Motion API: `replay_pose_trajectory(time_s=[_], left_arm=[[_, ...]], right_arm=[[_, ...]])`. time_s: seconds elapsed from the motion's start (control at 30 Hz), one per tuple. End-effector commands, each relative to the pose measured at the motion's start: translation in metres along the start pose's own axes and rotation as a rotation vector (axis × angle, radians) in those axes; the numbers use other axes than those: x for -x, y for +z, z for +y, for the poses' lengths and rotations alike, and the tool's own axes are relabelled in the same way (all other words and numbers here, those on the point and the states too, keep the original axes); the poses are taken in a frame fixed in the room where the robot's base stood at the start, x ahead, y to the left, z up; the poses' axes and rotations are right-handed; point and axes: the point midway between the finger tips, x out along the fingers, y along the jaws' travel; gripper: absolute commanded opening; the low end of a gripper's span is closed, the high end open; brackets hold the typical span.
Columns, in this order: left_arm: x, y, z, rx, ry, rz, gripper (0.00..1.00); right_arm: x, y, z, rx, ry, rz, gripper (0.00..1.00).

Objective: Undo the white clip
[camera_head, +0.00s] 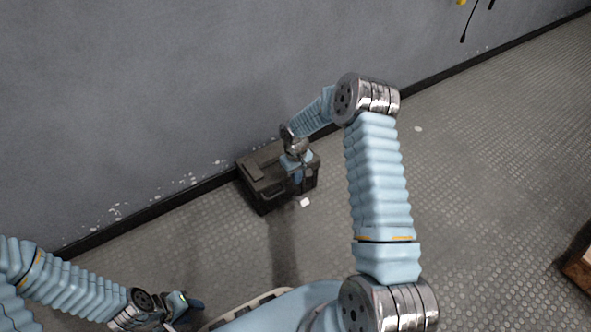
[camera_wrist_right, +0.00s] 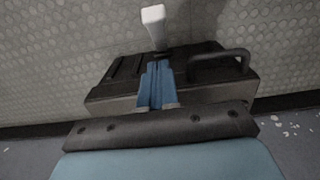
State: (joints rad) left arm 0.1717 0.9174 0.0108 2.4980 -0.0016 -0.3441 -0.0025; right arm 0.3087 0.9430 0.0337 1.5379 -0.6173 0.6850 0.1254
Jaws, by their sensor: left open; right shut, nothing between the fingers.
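The white clip (camera_head: 305,202) shows as a small white piece at the front lower edge of a black case (camera_head: 262,190) on the floor. In the right wrist view the white clip (camera_wrist_right: 154,22) stands out past the case's edge, just beyond my fingertips. My right gripper (camera_head: 298,180) is over the case, shut and empty. Its blue fingers (camera_wrist_right: 157,70) lie together in the wrist view and point toward the clip, with a small dark gap between. I cannot tell if they touch the case. My left gripper (camera_head: 188,303) is open at the lower left, far from the case.
The case has a dark handle (camera_wrist_right: 222,62) beside my fingers. The grey wall (camera_head: 150,90) with a black skirting is close behind the case. Patterned floor (camera_head: 480,170) is clear to the right. A brown-edged object (camera_head: 580,268) is at the far right edge.

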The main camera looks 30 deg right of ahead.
Motion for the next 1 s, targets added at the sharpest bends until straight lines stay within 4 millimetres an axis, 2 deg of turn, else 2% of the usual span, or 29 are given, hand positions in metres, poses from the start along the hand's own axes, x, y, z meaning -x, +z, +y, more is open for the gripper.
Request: replay_pose_trajectory(time_s=[0.03, 0.1, 0.3, 0.5, 0.8, 1.0], left_arm=[[-0.003, 0.000, -0.001, 0.000, 0.001, 0.000, 0.43], [-0.005, 0.000, -0.002, 0.000, 0.001, -0.001, 0.43], [-0.007, 0.000, -0.002, 0.000, 0.002, -0.002, 0.43], [-0.008, 0.000, -0.002, 0.000, 0.002, -0.001, 0.43], [-0.008, 0.000, -0.002, 0.000, 0.002, -0.001, 0.43], [-0.026, 0.000, -0.009, 0.000, 0.001, 0.003, 0.43]], right_arm=[[-0.014, 0.001, 0.000, -0.001, -0.001, -0.003, 0.00], [-0.027, 0.001, 0.000, -0.001, -0.001, -0.004, 0.00], [-0.046, 0.021, 0.000, 0.000, -0.001, -0.002, 0.00], [-0.053, 0.029, 0.000, -0.001, -0.001, -0.001, 0.00], [-0.054, 0.029, 0.000, -0.001, -0.001, -0.002, 0.00], [-0.073, 0.049, -0.001, 0.001, 0.000, -0.003, 0.00]])
